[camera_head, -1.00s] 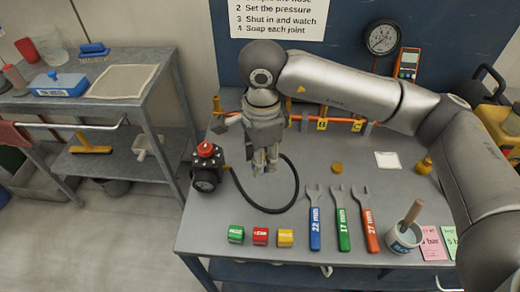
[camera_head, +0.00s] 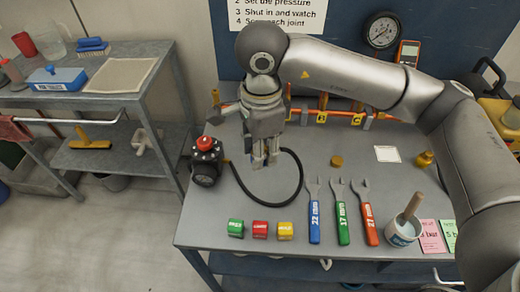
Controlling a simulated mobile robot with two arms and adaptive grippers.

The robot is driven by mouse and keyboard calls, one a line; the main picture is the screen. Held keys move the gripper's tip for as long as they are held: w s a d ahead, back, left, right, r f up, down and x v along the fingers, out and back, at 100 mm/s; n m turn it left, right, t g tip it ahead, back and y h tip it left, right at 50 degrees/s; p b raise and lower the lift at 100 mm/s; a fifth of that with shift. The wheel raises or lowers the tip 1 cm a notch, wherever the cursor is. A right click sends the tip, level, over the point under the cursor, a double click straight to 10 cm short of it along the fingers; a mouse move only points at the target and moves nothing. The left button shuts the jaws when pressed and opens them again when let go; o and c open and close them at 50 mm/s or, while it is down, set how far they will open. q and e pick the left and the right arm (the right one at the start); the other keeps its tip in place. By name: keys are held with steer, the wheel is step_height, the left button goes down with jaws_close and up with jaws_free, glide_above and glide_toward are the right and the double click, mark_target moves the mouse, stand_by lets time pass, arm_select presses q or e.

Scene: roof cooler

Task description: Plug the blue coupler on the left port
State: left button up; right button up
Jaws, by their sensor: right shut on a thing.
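My right gripper (camera_head: 266,163) points down over the table's left part, in front of the orange pipe. It is shut on the free end of the black hose (camera_head: 296,192), which loops from the small black pump and rises behind the fingers. The fingers hide the held end, and I cannot make out a blue coupler. The orange pipe (camera_head: 338,113) runs along the table's back with yellow-tagged fittings (camera_head: 322,116). My right arm and gripper hide part of its left stretch, so I cannot tell which fitting is the left port. My left gripper is not in view.
The black pump with a red top (camera_head: 206,161) stands left of the gripper. Blue (camera_head: 314,212), green and red wrenches and a cup (camera_head: 403,232) are to the right. Bare tabletop lies between.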

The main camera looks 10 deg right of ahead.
steer(key=w+a+m+b, duration=0.1)
steer(key=w+a+m, duration=0.1)
steer(key=w, duration=0.8)
steer(key=shift+a+m, duration=0.3)
steer(key=shift+m, duration=0.2)
steer(key=shift+w, duration=0.15)
steer(key=w+a+m+p, duration=0.2)
steer(key=w+m, duration=0.1)
steer(key=w, duration=0.7)
steer(key=shift+a, duration=0.25)
stand_by(0.5)
